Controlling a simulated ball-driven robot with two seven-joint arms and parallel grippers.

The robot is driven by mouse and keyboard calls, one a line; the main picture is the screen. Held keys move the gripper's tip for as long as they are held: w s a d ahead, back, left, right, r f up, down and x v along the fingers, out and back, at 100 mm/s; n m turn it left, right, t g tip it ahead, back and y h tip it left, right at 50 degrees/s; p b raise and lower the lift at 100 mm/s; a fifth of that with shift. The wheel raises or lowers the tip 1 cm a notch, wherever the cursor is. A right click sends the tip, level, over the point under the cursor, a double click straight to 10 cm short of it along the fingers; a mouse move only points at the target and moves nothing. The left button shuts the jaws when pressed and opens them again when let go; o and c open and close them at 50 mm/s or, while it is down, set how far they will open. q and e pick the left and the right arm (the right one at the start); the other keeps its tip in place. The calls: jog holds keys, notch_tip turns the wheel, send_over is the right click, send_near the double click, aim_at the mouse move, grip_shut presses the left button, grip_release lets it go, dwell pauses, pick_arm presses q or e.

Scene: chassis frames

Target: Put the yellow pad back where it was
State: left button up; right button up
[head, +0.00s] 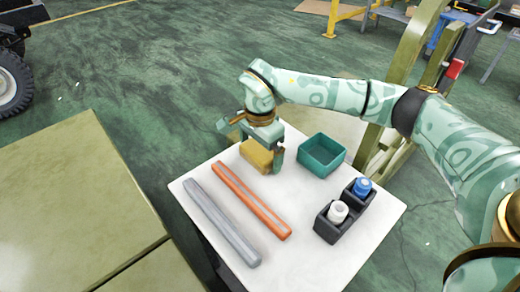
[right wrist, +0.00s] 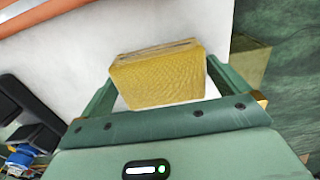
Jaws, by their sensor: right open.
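The yellow pad (head: 257,157) is a small block at the far left part of the white table (head: 300,262), beyond the orange bar. My right gripper (head: 260,148) is above it, pointing down, with its fingers open on either side of the pad. In the right wrist view the yellow pad (right wrist: 160,80) lies between the two fingers (right wrist: 163,88), with a narrow gap showing beside it. The pad's underside is hidden, so its contact with the table cannot be seen clearly. My left gripper is not in view.
An orange bar (head: 250,200) and a grey bar (head: 221,221) lie on the table. A teal open box (head: 321,155) stands to the right of the pad. A dark holder (head: 328,230) carries a white-capped and a blue-capped bottle. The table's front right is clear.

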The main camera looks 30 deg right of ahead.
aim_at(260, 149)
jog(key=shift+f+b, duration=0.35)
jog(key=shift+b, duration=0.15)
pick_arm(q)
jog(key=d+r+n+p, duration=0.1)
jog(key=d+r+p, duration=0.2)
jog(key=p, duration=0.6)
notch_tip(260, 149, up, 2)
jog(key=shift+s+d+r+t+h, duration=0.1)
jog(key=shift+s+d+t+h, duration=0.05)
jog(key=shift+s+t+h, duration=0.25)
pick_arm(e)
notch_tip(260, 149, up, 17)
